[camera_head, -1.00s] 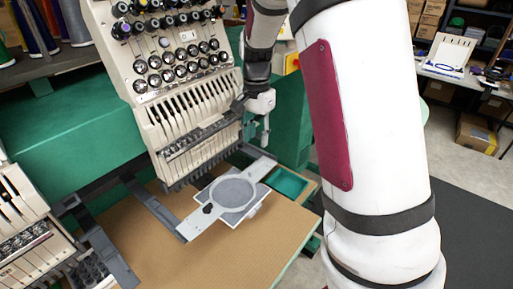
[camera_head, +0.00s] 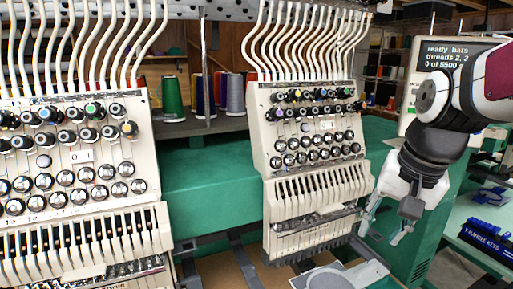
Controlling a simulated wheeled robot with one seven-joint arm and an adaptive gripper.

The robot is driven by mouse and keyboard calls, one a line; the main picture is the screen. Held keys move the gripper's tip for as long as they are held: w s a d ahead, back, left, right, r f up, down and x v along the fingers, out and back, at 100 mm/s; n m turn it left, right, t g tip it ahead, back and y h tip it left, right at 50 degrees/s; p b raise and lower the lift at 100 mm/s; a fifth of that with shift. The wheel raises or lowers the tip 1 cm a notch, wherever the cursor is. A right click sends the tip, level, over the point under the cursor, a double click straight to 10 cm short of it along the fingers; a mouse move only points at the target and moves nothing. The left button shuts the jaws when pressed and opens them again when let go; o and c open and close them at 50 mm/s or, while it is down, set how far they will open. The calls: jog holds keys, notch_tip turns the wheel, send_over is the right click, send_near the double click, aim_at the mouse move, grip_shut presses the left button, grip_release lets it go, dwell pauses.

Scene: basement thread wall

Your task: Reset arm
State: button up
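My arm comes in from the right edge. A grey embroidery hoop (camera_head: 330,280) lies below the right head, partly cut off by the bottom edge.
A second embroidery head (camera_head: 80,190) fills the left. A screen (camera_head: 455,60) reading "ready" stands behind my arm. A blue box (camera_head: 486,240) marked handle keys sits on a bench at the lower right. Thread cones (camera_head: 236,95) stand behind the heads.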

jog(key=s+a+r+n+t, duration=0.1)
jog(key=s+n, duration=0.5)
jog(key=s, duration=0.6)
jog(key=shift+s+a+r+t+h, duration=0.15)
jog(key=shift+a+r+t+h, duration=0.15)
jog(key=shift+a+t, duration=0.7)
